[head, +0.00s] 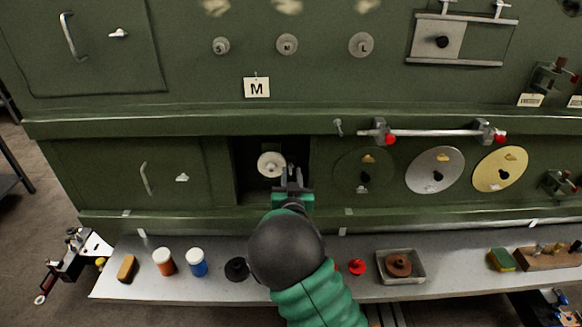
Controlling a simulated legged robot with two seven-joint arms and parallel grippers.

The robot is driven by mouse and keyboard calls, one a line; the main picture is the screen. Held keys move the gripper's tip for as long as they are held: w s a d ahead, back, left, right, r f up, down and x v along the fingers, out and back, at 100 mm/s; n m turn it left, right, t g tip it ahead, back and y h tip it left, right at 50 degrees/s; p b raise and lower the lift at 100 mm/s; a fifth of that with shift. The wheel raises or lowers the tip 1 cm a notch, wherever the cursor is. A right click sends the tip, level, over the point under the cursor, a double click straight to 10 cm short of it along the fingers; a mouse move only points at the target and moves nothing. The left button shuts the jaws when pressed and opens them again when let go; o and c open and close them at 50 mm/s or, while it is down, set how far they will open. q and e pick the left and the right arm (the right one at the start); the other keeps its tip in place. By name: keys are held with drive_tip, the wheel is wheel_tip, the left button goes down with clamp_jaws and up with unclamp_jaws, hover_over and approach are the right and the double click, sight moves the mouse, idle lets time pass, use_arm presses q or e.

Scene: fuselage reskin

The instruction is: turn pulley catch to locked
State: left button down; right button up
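A pale round pulley-like disc (270,164) with a small centre hub sits inside a dark open recess in the green panel. My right gripper (291,172) reaches up to this recess, just right of the disc and slightly below its centre. Its dark fingers are small against the dark opening, so whether they are apart or touch anything is unclear. I cannot make out the pulley catch; part of the recess is hidden behind the gripper. Two lever-like fittings, one upper (552,78) and one lower (560,184), are at the far right. My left gripper is not in view.
A grey shelf (120,284) runs below the panel, with orange (164,262) and blue (196,262) jars, a black knob (237,269), a red knob (357,267) and a square tray (423,270). A rod (430,133) and several discs stand right of the recess.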

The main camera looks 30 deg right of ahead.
drive_tip(key=shift+x, duration=0.9)
clamp_jaws()
